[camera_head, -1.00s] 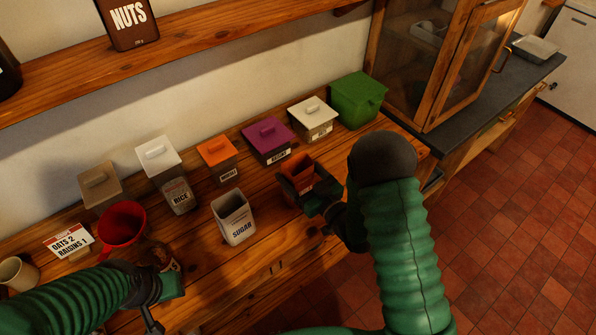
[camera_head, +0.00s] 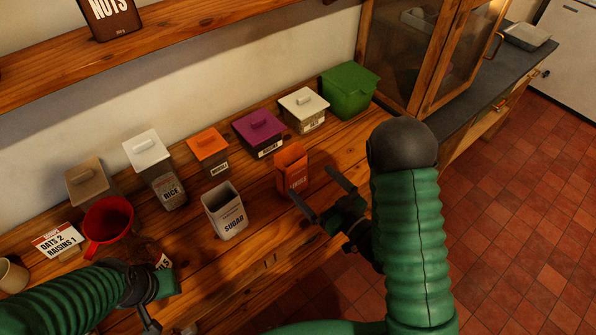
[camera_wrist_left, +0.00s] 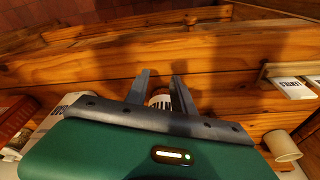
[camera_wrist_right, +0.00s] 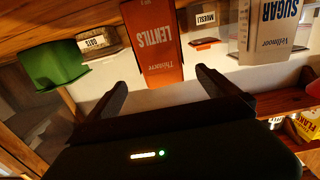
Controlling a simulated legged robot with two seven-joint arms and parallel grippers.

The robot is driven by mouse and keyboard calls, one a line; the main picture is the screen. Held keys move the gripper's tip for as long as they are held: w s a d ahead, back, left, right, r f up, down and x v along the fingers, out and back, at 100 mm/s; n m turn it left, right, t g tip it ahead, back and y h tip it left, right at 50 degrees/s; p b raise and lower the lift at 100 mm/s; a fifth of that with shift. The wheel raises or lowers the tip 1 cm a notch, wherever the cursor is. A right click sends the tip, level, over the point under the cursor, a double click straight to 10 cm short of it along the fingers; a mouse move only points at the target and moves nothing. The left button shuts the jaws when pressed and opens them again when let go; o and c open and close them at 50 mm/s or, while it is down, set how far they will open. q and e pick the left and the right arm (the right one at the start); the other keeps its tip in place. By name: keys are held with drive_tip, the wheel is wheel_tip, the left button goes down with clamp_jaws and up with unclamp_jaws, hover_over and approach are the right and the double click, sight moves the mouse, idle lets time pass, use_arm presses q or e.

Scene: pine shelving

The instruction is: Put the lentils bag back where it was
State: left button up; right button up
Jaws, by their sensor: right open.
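The lentils bag (camera_head: 292,170) is orange and stands upright on the wooden counter, in front of the purple-lidded box and right of the sugar bag. Its label faces the camera in the right wrist view (camera_wrist_right: 153,42). My right gripper (camera_head: 320,192) is open and empty, its fingers pointing toward the bag but apart from it. The open fingertips show in the right wrist view (camera_wrist_right: 162,80) just short of the bag. My left gripper (camera_wrist_left: 160,76) appears open, its fingers apart with a labelled jar visible beyond them. In the head view my left gripper is partly hidden.
Lidded boxes, including a purple (camera_head: 259,130) and a green one (camera_head: 349,92), line the wall.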

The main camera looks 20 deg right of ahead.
drive_tip(key=d+f+g+h+p, duration=0.1)
drive_tip(key=w+d+f+g+h+p, duration=0.1)
drive_tip(key=f+g+p, duration=0.1)
drive_tip(key=shift+w+g+h, duration=0.15)
drive_tip(key=shift+g+h, duration=0.15)
drive_tip(key=shift+h, duration=0.1)
drive_tip(key=s+g+h, duration=0.1)
drive_tip(key=g, duration=0.1)
drive_tip(key=s+d+f+m+g+h, duration=0.1)
drive_tip(key=shift+d+g+h, duration=0.15)
drive_tip(key=shift+g+h, duration=0.15)
drive_tip(key=shift+g, duration=0.1)
drive_tip(key=s+a+r+m+g, duration=0.1)
drive_tip(key=s+g, duration=0.2)
drive_tip(key=s, duration=0.3)
drive_tip(key=s+a+r+m+g, duration=0.1)
drive_tip(key=s+a+m+g, duration=0.1)
drive_tip(key=s, duration=0.5)
drive_tip(key=shift+r+g, duration=0.35)
drive_tip(key=shift+g, duration=0.55)
